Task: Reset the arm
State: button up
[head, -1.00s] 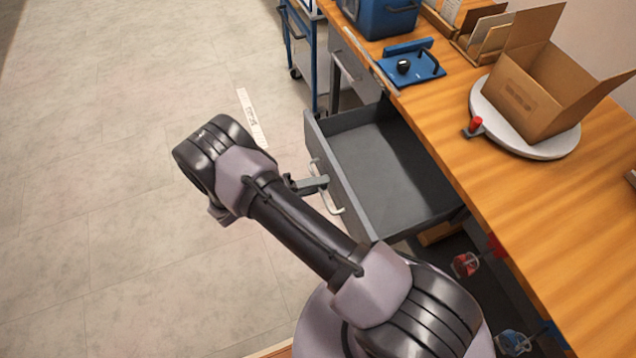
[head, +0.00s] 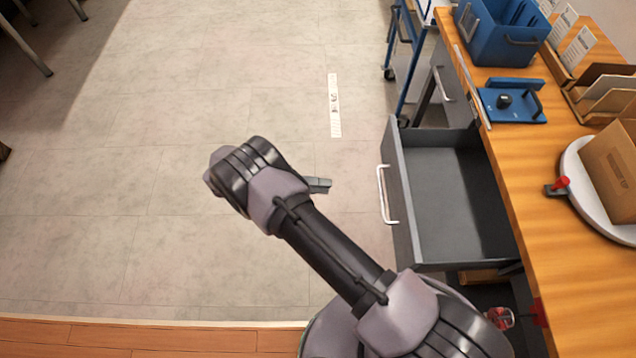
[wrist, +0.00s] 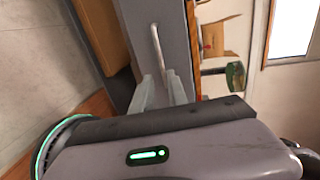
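My arm reaches out over the floor in the head view, bent at the wrist. My gripper (head: 320,185) points right, toward the open grey drawer (head: 398,225), with a clear gap to its white handle (head: 386,195). In the wrist view the two pale fingers of my gripper (wrist: 160,92) stand apart with nothing between them. The handle (wrist: 157,45) and the grey drawer front show beyond the fingertips. The drawer is pulled out and its inside looks empty. Part of my gripper is hidden behind my wrist in the head view.
The wooden workbench (head: 555,270) runs down the right side. It carries a blue bin (head: 495,40), a blue fixture (head: 512,103) and a cardboard box (head: 612,170) on a round white turntable (head: 590,222). A blue-framed cart (head: 408,70) stands behind the drawer.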

jog(key=shift+a, duration=0.2)
